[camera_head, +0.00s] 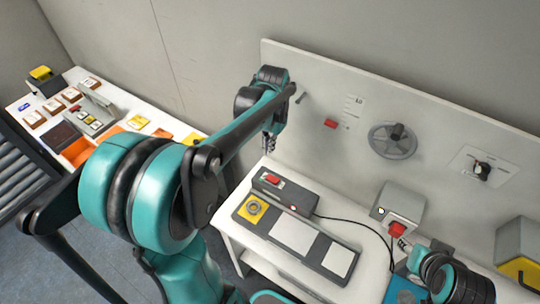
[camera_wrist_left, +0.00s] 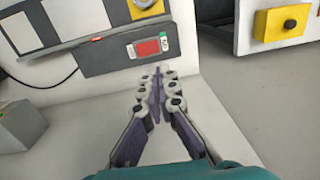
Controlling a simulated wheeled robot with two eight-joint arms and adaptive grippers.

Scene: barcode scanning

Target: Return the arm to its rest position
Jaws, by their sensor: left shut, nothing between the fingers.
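My left arm comes in from the left and reaches across to the wall panel. My left gripper (camera_head: 269,144) points down, in front of the panel and above the back edge of the white table (camera_head: 240,237). In the left wrist view its two fingers (camera_wrist_left: 157,82) are together with nothing between them. The dark scanner box with a red display (camera_head: 272,181) stands on the table, apart from the gripper; it also shows in the wrist view (camera_wrist_left: 110,57). My right gripper (camera_head: 407,245) is at the lower right, close to a red part (camera_head: 397,229); its fingers are too small to read.
The upright panel (camera_head: 330,80) carries a handwheel (camera_head: 393,140), a red switch (camera_head: 330,124) and a dial (camera_head: 481,171). A grey box (camera_head: 402,202) and a cable lie to the right. Another table (camera_head: 110,92) with small blocks stands at left, beside a roller conveyor (camera_head: 15,170).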

